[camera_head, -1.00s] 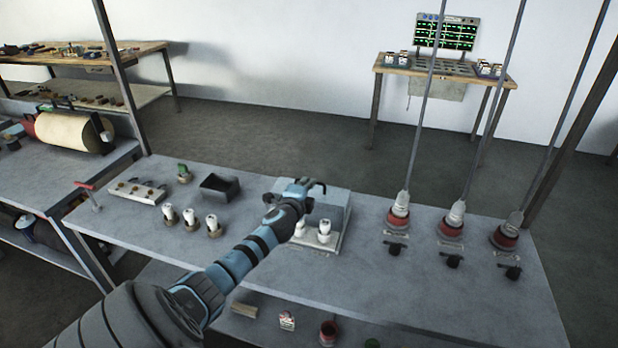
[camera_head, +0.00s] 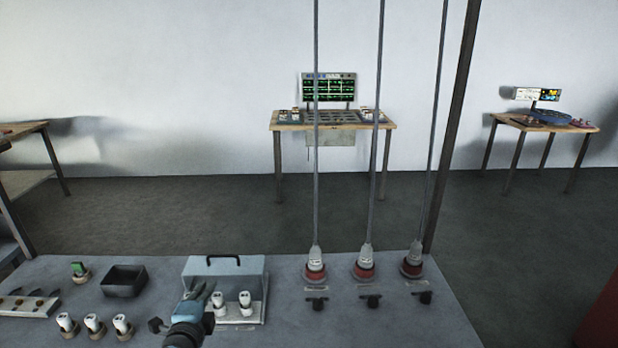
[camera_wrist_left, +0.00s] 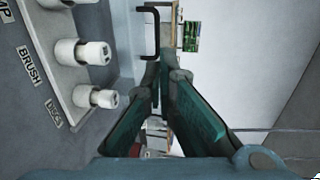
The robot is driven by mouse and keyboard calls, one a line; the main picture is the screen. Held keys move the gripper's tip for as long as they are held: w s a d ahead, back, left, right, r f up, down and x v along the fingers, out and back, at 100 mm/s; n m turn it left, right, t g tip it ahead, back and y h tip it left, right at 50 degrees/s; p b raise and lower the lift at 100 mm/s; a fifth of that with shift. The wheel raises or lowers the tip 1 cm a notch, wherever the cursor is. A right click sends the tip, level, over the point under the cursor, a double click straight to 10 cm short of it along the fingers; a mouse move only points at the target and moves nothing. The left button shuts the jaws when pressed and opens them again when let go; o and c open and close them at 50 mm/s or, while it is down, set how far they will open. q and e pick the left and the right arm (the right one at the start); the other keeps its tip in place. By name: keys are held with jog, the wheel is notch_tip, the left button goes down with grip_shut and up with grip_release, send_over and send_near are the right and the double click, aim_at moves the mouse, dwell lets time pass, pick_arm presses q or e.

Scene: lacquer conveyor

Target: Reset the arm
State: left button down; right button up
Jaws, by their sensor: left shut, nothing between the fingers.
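My left gripper (camera_head: 200,295) is above the front of the workbench, just left of two white cylinders on a pale plate (camera_head: 238,313). In the left wrist view its two teal fingers (camera_wrist_left: 160,75) converge at the tips with nothing between them. In the left wrist view two white cylinders (camera_wrist_left: 95,97) on a plate with labels reading BRUSH stand to the left of the fingers. My right gripper is not in any view.
A grey box with a black handle (camera_head: 225,272) stands behind the plate. A dark open bin (camera_head: 124,281) and several white-topped pieces (camera_head: 94,325) are to the left. Three red-based tools (camera_head: 316,268) hang on rods to the right. Tables stand by the wall.

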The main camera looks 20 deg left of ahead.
pick_arm(q)
jog(key=s+d+f+n+g+h, duration=0.3)
jog(key=s+d+f+n+g, duration=0.25)
jog(key=s+d, duration=0.6)
jog(key=s+d+f+n+g+h, duration=0.3)
jog(key=s+d+f+n+g, duration=0.25)
jog(key=s+d, duration=0.6)
jog(key=s+a+f+n, duration=0.1)
jog(key=s+a+f, duration=0.1)
jog(key=f, duration=0.9)
jog(key=s+a+f, duration=0.1)
jog(key=s+f, duration=0.1)
jog(key=f, duration=1)
jog(key=s+f+g, duration=0.1)
jog(key=s+f, duration=0.9)
jog(key=s, duration=0.3)
jog(key=shift+a+g, duration=0.4)
